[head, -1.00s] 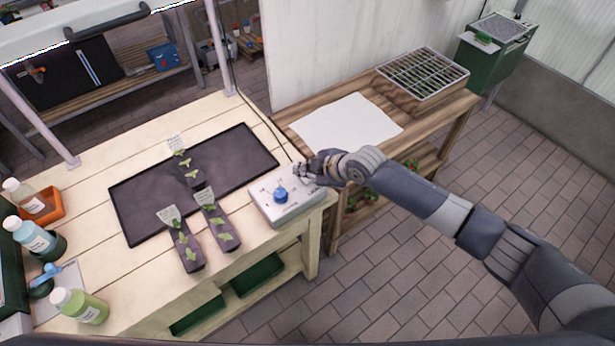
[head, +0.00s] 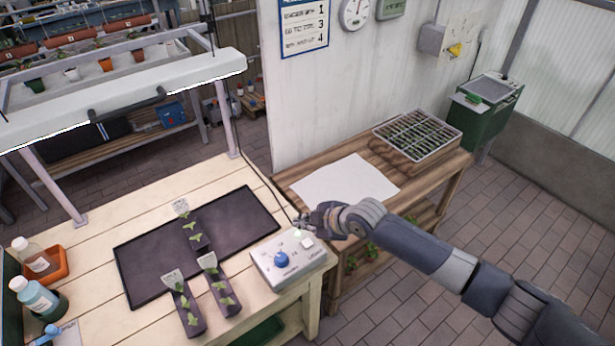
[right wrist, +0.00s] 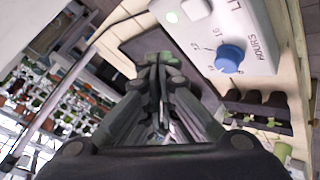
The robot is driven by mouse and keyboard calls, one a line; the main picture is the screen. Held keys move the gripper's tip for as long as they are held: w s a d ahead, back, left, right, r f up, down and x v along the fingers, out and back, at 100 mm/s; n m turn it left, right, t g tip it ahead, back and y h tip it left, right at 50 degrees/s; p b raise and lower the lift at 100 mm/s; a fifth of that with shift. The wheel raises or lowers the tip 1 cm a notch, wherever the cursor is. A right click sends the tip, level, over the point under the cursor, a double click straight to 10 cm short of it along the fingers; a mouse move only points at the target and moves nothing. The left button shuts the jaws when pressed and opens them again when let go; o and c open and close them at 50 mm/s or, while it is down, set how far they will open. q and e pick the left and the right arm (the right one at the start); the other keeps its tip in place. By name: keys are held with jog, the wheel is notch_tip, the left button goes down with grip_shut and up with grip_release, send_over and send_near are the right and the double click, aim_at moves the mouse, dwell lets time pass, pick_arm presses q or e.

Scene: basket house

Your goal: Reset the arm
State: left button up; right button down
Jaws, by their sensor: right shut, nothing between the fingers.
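My right gripper (head: 306,222) is at the back right corner of the control box (head: 272,270) on the wooden table. In the right wrist view its fingers (right wrist: 160,62) are together and empty, above the dark mat. The box is pale grey with a blue knob (head: 281,260), a white button (head: 307,243) and a small lit green spot (head: 297,233). The box and knob also show in the right wrist view, with the knob (right wrist: 229,58) right of the fingers. I cannot tell whether the gripper touches the box. My left gripper is not in view.
A dark mat (head: 140,270) and three seedling strips with tags (head: 222,290) lie on the table. Bottles (head: 38,300) and an orange tray (head: 62,262) stand at the left. A side bench holds white paper (head: 345,188) and a wire-topped crate (head: 385,142). A lamp bar (head: 130,98) hangs at the upper left.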

jog(key=s+a+m+g, duration=0.15)
jog(key=s+m, duration=0.35)
jog(key=s, duration=0.9)
jog(key=s+d+m+g+h, duration=0.1)
jog(key=s+d+m+h, duration=0.75)
jog(key=s+d, duration=1.2)
notch_tip(320, 180, down, 32)
jog(key=s+d+m+g+y+b, duration=0.1)
jog(key=d+m+g+y+b, duration=0.15)
jog(key=b, duration=0.25)
jog(key=s+d+f+b, duration=0.2)
jog(key=s+f+b, duration=0.1)
jog(key=s+f, duration=1.4)
notch_tip(320, 180, down, 2)
jog(key=shift+d+f+h, duration=0.2)
jog(key=shift+f+h, duration=0.05)
jog(key=shift+h, duration=0.15)
